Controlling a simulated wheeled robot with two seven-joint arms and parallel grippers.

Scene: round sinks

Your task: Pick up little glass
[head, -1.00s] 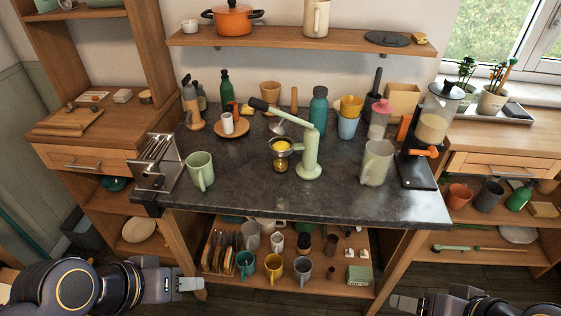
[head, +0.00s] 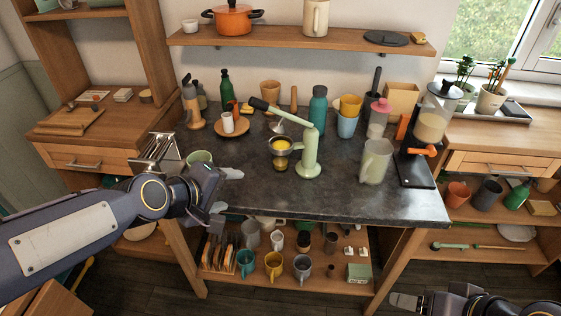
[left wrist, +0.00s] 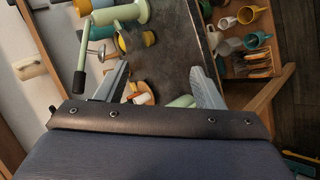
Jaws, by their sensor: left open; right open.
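A little glass (head: 281,163) with yellow juice stands on the dark countertop, under the metal cup of a pale green hand press (head: 309,155). My left gripper (head: 225,190) is open and empty, to the left of the glass and nearer the counter's front edge, apart from it. In the left wrist view, the open left gripper (left wrist: 160,70) has its two fingers spread, with the press (left wrist: 122,12) beyond them. The glass is hard to make out there. My right gripper (head: 405,300) is open at the bottom right, low in front of the counter and only partly in view.
A pale green mug (head: 200,158) is partly hidden behind my left gripper. A pale jug (head: 376,162) and a blender (head: 432,125) stand on the right. The front middle of the counter (head: 330,198) is clear.

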